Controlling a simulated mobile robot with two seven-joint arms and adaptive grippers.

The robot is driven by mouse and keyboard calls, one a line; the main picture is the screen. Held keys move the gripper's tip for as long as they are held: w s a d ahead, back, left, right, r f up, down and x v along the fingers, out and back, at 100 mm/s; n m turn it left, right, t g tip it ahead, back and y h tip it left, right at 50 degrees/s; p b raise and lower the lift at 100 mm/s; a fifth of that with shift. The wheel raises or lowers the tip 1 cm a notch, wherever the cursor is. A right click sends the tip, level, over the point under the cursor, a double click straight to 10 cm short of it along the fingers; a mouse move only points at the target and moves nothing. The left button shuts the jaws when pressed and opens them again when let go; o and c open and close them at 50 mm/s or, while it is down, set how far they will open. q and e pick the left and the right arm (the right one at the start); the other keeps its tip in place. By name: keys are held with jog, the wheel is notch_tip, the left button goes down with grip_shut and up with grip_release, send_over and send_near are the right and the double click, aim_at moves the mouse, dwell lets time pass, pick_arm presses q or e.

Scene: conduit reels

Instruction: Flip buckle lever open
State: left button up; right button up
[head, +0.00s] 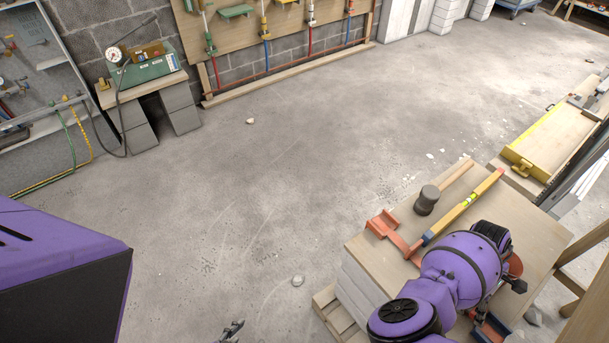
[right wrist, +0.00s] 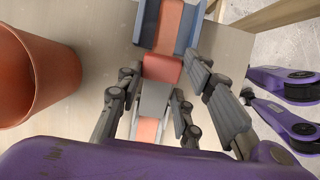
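In the right wrist view, a blue-grey channel-shaped piece with an orange band (right wrist: 170,22) lies on the wooden top. A red-orange block (right wrist: 162,68), which looks like the buckle lever, sits at its near end. A grey piece with another orange patch (right wrist: 147,130) continues toward me. My right gripper (right wrist: 165,84) is open, with its dark fingers on either side of the block; I cannot tell whether they touch it. In the head view my right arm hides most of this area. My left gripper (head: 232,332) barely shows at the bottom edge; its opening is unclear.
A terracotta-coloured round container (right wrist: 35,75) stands left of the right gripper. On the wooden worktop (head: 470,200) lie a mallet (head: 427,200), a yellow level (head: 470,203) and an orange bracket (head: 388,226). A yellow-edged case (head: 540,140) is beyond. The concrete floor is mostly clear.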

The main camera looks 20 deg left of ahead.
pick_arm(q)
jog(key=shift+w, duration=0.1)
pick_arm(e)
grip_shut()
pick_arm(q)
jog(key=shift+r, duration=0.1)
pick_arm(e)
jog(key=shift+r, duration=0.1)
